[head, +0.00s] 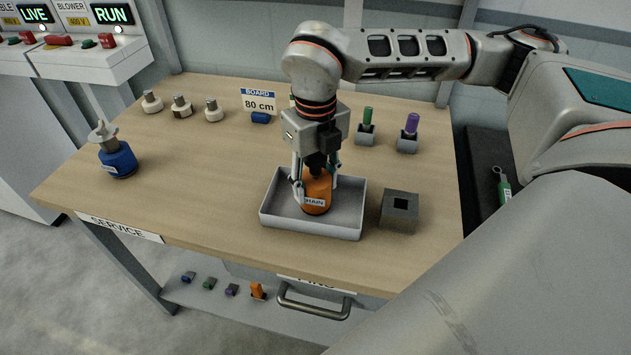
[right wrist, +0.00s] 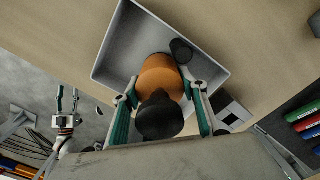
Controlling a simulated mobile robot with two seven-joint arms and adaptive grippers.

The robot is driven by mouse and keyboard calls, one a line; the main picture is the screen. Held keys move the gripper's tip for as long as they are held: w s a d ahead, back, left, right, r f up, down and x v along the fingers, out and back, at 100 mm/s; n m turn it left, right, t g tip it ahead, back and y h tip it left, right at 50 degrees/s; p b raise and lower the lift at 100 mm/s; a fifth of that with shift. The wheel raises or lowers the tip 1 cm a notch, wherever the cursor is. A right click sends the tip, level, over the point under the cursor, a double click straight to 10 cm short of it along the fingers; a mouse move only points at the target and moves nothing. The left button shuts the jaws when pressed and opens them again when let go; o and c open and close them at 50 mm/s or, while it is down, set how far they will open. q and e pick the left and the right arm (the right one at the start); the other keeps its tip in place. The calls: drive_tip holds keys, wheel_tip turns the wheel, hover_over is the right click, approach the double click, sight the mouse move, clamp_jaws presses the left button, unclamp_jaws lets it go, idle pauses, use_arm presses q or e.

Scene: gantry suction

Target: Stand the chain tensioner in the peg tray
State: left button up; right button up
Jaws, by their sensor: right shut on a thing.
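The chain tensioner (head: 317,190) is an orange, rounded body with a white label reading "CHAIN" and a dark top. It stands about upright inside the outline of the grey, shallow, open peg tray (head: 274,218). I cannot tell whether its base touches the tray floor. My right gripper (head: 314,188) points down, shut on the tensioner from both sides. In the right wrist view the orange body (right wrist: 160,74) and black knob (right wrist: 159,118) show between the fingers, with a dark round part beside it. My left gripper (right wrist: 67,93) shows small at the left there, fingers apart and empty.
A grey block with a square hole (head: 400,208) stands just right of the tray. Green (head: 367,120) and purple (head: 411,125) pegs stand behind it. A blue-based part (head: 117,160) stands at the left. The table (head: 210,165) is clear left of the tray.

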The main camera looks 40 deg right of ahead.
drive_tip(key=shift+f, duration=0.15)
drive_tip(key=o, duration=1.5)
wheel_tip(320, 180, up, 12)
drive_tip(key=shift+r+p, duration=0.15)
drive_tip(key=shift+p, duration=0.35)
